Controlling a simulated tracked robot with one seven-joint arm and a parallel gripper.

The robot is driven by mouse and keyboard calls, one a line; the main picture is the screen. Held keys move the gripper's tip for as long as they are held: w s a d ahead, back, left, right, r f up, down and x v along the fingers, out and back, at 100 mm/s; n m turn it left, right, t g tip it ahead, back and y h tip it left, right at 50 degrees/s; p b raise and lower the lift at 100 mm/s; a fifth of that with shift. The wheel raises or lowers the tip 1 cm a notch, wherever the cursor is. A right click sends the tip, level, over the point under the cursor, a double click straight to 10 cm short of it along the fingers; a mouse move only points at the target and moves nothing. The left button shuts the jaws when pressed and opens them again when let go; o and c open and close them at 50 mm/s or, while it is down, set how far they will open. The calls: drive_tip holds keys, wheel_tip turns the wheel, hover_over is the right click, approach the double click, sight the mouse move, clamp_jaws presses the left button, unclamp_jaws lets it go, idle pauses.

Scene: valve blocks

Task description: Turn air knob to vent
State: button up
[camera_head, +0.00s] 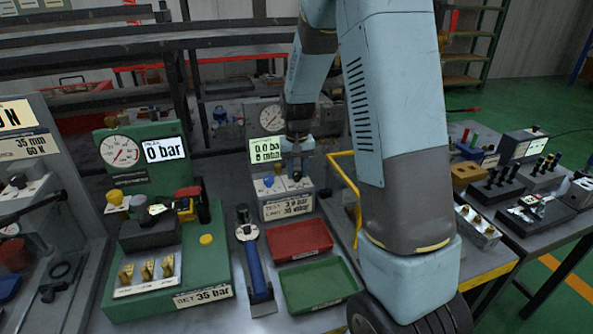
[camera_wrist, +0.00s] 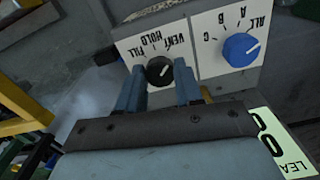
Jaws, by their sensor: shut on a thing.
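The air knob (camera_wrist: 157,72) is black with a white pointer line and sits on a white panel marked FILL, HOLD and VENT. My gripper (camera_wrist: 160,88) has its two blue-grey fingers on either side of this knob, shut on it. The pointer slants to the upper right in the wrist view, on the VENT side; whether it meets the mark exactly I cannot tell. In the head view my gripper (camera_head: 296,166) reaches down to the grey tester (camera_head: 290,196), hiding most of the knob. The tester's display (camera_head: 265,150) reads 0.0 bar.
A blue knob (camera_wrist: 240,49) marked A, B, C and ALL sits beside the air knob. Red (camera_head: 299,240) and green (camera_head: 318,284) trays lie in front of the tester. A green test stand (camera_head: 166,240) is at left, and a blue-handled tool (camera_head: 254,262) lies between.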

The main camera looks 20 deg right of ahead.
sight(297, 173)
drive_tip(key=o, duration=1)
drive_tip(key=shift+o, duration=0.2)
wheel_tip(297, 173, up, 14)
drive_tip(key=shift+f, duration=0.15)
